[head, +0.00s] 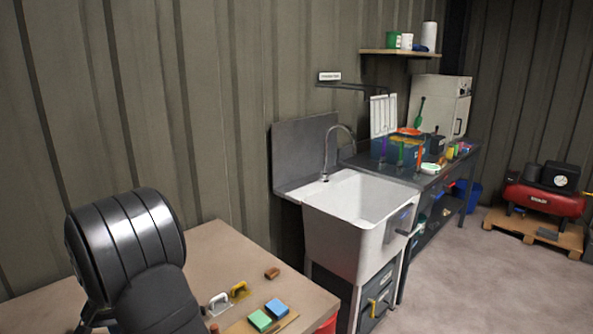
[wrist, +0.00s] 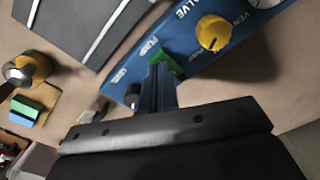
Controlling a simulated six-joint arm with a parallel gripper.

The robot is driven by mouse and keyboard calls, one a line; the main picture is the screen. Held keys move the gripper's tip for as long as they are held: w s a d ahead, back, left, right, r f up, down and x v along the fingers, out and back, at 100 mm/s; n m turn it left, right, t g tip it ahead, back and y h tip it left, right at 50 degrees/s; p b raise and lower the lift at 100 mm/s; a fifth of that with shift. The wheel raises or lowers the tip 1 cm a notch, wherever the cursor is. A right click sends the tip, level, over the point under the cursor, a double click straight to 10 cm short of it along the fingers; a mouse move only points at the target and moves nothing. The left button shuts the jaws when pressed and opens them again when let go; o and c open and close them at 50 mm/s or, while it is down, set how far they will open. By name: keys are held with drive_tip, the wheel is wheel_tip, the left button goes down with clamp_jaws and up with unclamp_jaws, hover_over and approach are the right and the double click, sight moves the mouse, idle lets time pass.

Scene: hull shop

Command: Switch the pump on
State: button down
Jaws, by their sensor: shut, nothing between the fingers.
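In the wrist view a blue control panel (wrist: 192,75) lies across the top, with labels that seem to read VALVE, PUMP and VENT. A green switch (wrist: 164,60) sits near the PUMP label, partly hidden by my gripper. My gripper (wrist: 158,70) is shut and empty, its fingertips over or right beside the green switch. I cannot tell whether they touch it or which way the switch is set. A yellow knob (wrist: 212,33) sits to its right, below the VALVE label. The head view shows neither the panel nor my gripper.
A white gauge (wrist: 262,3) is at the panel's upper right. A grey board with white strips (wrist: 80,28) lies to the left. On the bench (head: 215,250) in the head view are a green sponge (head: 260,320), a blue sponge (head: 277,308) and handled tools. A white sink (head: 355,215) stands beyond.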

drive_tip(key=shift+f, duration=0.75)
drive_tip(key=shift+r, duration=3.55)
drive_tip(key=shift+f, duration=0.1)
wheel_tip(320, 180, down, 7)
drive_tip(key=shift+r, duration=0.1)
drive_tip(key=shift+r, duration=0.15)
